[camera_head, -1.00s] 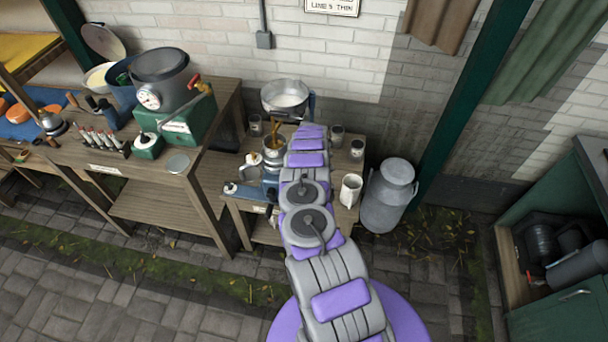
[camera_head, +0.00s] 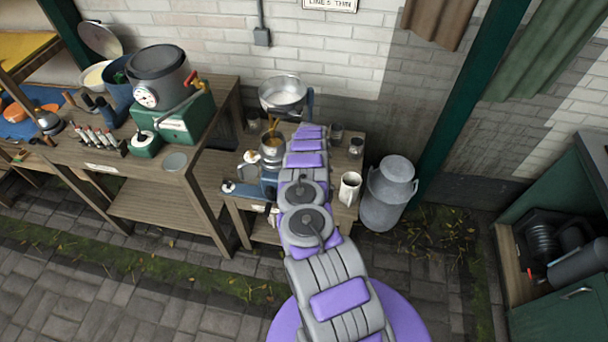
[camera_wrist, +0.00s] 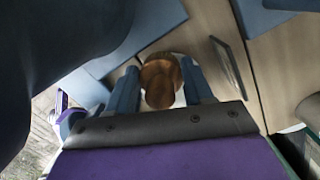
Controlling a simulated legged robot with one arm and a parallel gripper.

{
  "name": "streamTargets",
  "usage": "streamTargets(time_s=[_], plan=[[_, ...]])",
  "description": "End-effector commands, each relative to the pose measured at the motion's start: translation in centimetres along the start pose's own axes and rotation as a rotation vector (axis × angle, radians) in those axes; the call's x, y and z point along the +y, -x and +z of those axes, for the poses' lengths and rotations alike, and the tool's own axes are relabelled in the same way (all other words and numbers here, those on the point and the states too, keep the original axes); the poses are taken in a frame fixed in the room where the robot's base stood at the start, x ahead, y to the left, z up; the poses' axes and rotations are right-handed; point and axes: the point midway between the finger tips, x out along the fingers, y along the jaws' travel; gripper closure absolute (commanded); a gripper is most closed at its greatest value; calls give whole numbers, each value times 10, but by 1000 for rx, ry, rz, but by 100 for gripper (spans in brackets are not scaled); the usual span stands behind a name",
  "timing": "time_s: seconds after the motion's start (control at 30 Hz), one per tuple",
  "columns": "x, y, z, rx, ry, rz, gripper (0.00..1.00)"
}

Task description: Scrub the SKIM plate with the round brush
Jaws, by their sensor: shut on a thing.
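In the wrist view my gripper (camera_wrist: 160,90) is shut on a brown, rounded wooden thing (camera_wrist: 160,80), held between its two blue fingers. It looks like the round brush; its bristles are hidden. A pale wooden front with a dark handle (camera_wrist: 228,62) lies just beyond it. In the head view my arm reaches over the low bench and hides my gripper. Small pale label plates show on the taller bench's front (camera_head: 104,169) and the low bench's front (camera_head: 258,208). Their lettering is too small to read, so I cannot tell which is SKIM.
The low bench holds a blue machine with a metal bowl (camera_head: 272,148), a large pan (camera_head: 284,92), jars and a white mug (camera_head: 349,187). A milk can (camera_head: 388,192) stands to its right. A green cabinet (camera_head: 560,313) is far right. Paving in front is clear.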

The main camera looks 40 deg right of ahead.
Motion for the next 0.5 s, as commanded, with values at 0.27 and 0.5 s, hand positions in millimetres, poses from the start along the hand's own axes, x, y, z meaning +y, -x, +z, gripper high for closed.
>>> streamTargets(time_s=[0.27, 0.5], plan=[[-7, 4, -18, 0, -2, -1, 84], [-12, 5, -28, 0, -1, 0, 84]])
